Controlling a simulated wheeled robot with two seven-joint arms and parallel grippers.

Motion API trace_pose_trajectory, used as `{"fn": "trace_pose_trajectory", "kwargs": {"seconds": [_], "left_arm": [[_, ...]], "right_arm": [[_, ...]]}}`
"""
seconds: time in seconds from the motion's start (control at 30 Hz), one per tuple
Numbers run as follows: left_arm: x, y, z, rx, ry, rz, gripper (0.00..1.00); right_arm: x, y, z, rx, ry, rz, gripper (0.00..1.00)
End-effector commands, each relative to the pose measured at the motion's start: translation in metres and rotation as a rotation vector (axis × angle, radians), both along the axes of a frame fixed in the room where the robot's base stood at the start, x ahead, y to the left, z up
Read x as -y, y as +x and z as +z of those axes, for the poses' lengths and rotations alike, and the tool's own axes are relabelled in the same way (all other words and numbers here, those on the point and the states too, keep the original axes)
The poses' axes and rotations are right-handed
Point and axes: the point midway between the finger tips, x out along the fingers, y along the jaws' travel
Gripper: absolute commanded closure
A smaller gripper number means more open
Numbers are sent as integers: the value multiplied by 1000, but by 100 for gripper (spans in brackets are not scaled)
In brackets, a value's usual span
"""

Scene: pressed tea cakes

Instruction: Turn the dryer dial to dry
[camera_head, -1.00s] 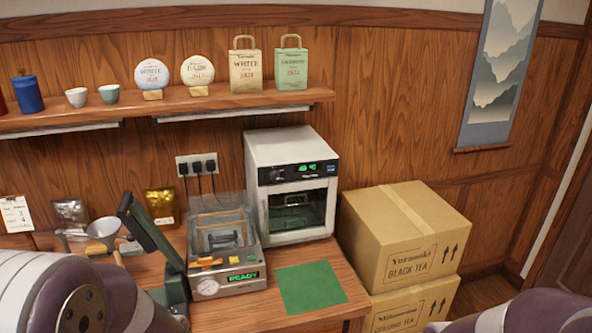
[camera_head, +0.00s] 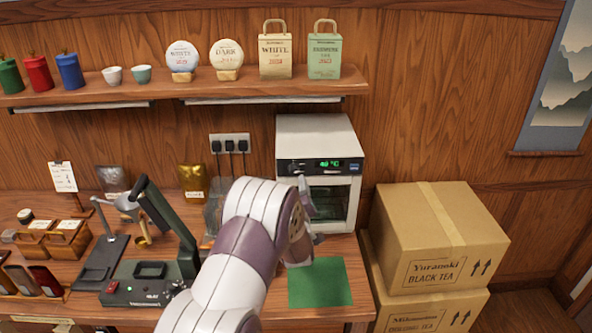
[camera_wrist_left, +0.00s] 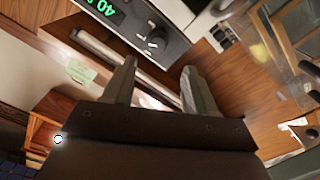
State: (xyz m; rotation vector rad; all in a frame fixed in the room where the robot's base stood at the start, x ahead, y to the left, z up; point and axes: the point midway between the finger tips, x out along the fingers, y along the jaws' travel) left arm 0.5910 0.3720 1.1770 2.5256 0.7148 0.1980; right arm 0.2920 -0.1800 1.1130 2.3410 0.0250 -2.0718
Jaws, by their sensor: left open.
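The dryer (camera_head: 318,130) is a white box with a dark front panel, standing at the back right of the counter. Its green display (camera_head: 331,163) is lit, and in the left wrist view (camera_wrist_left: 103,8) it reads 40. The dark dial (camera_wrist_left: 155,41) sits beside the display; its setting is too small to read. My left gripper (camera_head: 310,212) is in front of the dryer, partly hidden by my own arm. In the left wrist view its two fingers (camera_wrist_left: 159,68) are apart and empty, with the dial beyond the tips, not between them. My right gripper is not in view.
A green mat (camera_head: 320,285) lies on the counter below my gripper. Cardboard boxes (camera_head: 440,235) stand to the right. A black press-like device (camera_head: 150,280) is at the left. A shelf (camera_head: 200,90) with tea goods runs above.

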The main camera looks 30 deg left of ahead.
Motion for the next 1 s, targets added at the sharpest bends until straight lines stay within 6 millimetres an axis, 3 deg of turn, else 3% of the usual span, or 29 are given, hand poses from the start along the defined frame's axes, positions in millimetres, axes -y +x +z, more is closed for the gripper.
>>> {"fn": "trace_pose_trajectory", "kwargs": {"seconds": [0.03, 0.23, 0.63, 0.67, 0.8, 1.0], "left_arm": [[-7, 11, 5, -1, 1, 0, 43], [-26, 43, 2, -1, 2, -1, 43], [-32, 53, 0, -3, 2, -3, 43], [-32, 53, 0, -3, 2, -3, 50], [-32, 53, 0, -3, 2, -3, 96], [-32, 53, 0, -3, 5, -2, 98]], "right_arm": [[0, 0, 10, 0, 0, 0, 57], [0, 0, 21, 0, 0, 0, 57], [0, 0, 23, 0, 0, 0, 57], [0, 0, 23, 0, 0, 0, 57], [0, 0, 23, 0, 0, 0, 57], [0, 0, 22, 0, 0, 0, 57]]}}
